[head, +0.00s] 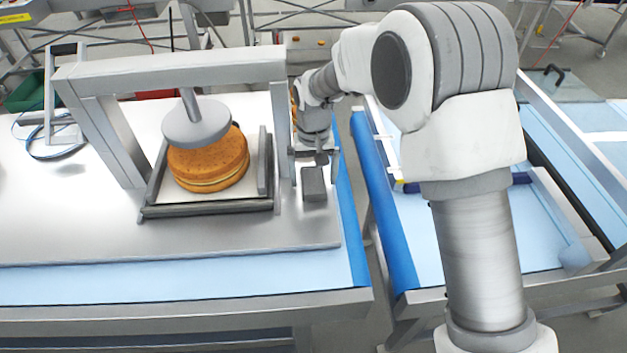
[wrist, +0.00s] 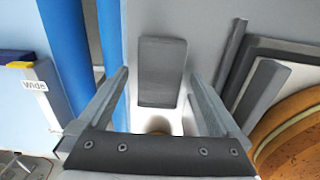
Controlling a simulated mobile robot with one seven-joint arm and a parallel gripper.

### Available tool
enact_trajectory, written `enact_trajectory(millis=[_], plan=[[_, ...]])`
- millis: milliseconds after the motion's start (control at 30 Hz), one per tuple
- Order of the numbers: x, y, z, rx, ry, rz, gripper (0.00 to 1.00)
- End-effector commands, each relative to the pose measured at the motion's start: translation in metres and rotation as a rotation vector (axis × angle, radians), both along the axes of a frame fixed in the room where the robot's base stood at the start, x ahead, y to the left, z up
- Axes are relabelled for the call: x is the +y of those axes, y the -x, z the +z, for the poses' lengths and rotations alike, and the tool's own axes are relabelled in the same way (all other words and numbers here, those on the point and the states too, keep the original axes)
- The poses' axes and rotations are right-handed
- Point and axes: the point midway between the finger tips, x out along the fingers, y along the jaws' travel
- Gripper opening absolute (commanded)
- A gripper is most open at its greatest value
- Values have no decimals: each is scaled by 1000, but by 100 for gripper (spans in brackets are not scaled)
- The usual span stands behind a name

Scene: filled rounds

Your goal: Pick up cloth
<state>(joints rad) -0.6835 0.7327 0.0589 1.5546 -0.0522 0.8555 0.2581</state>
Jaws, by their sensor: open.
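A small dark grey rectangular pad (head: 314,185), which looks like the folded cloth, lies on the metal plate near its right edge. It also shows in the wrist view (wrist: 161,80), between and beyond the fingertips. My gripper (head: 316,158) points down over the pad's far end. In the wrist view my gripper (wrist: 157,76) is open, with a finger on each side of the pad and a gap to both. Nothing is held. The height left between fingertips and pad is hard to tell.
Left of the pad stands a metal press frame (head: 180,66) with a round plate above a filled sponge round (head: 208,165) in a dark-edged tray (head: 205,210). Right of the plate are blue table edges (head: 355,200) and a gap to another table (head: 440,240).

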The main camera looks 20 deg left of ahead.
Motion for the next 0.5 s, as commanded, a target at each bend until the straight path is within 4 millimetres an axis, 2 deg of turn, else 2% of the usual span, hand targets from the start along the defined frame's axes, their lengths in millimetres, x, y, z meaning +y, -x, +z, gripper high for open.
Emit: enact_trajectory(millis=[133, 500], plan=[[0, 0, 0, 0, 0, 0, 98], [0, 0, 0, 0, 0, 0, 32]])
